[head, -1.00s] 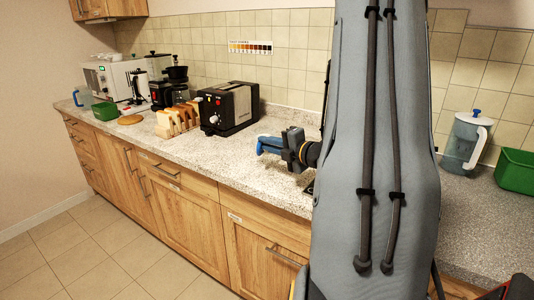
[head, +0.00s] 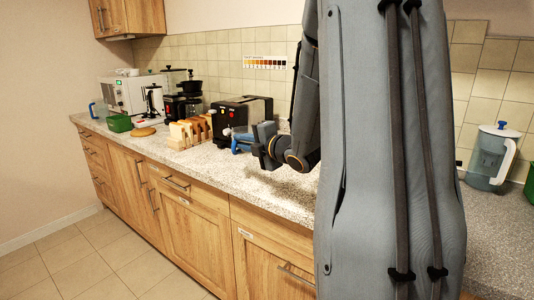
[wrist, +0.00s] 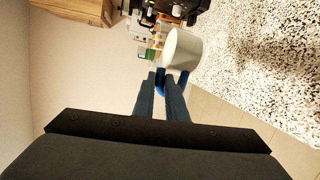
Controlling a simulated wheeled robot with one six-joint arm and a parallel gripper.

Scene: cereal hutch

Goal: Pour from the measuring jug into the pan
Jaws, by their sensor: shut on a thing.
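My gripper (head: 248,142) is extended over the counter in front of the black toaster, with blue showing at its fingers. In the wrist view, my gripper's two dark fingers (wrist: 163,100) are close together, shut on a blue part (wrist: 160,80). A pale grey-white cylindrical vessel (wrist: 183,50) is just beyond the fingertips and seems joined to that blue part. It looks like the measuring jug, but its contents and tilt cannot be told. Its body cannot be made out in the head view. I cannot make out a pan.
A blue-lidded pitcher (head: 488,160) stands at right. My arm hides the middle of the counter.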

